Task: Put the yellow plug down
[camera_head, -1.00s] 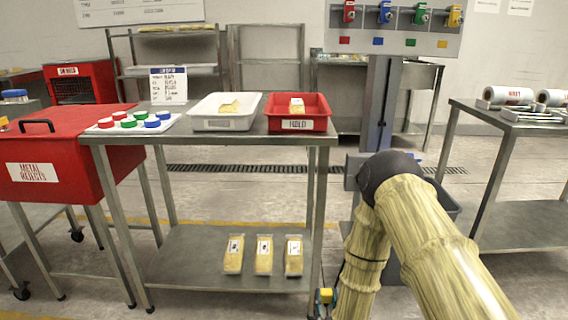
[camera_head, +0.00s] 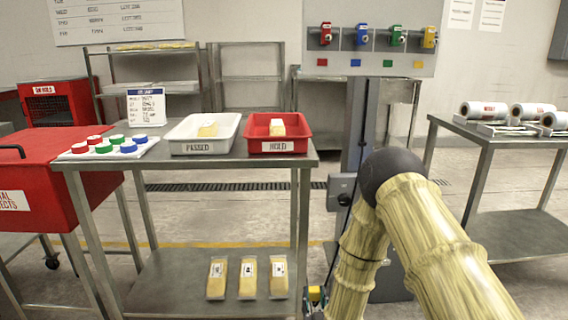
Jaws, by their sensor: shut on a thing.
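My gripper (camera_head: 316,300) shows only in part at the bottom edge, left of my forearm. It is small and dark, and its fingertips are not clear. A small yellow piece (camera_head: 314,293), which looks like the yellow plug, shows at it, with a bit of blue-green beside it. The gripper is shut on it, in front of the right end of the steel table's lower shelf. What lies under the piece is out of frame. A yellow fitting (camera_head: 429,37) hangs at the right end of the wall panel row, above a yellow label.
A red reject bin (camera_head: 45,165) stands left; a table with rolls (camera_head: 500,140) stands right.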

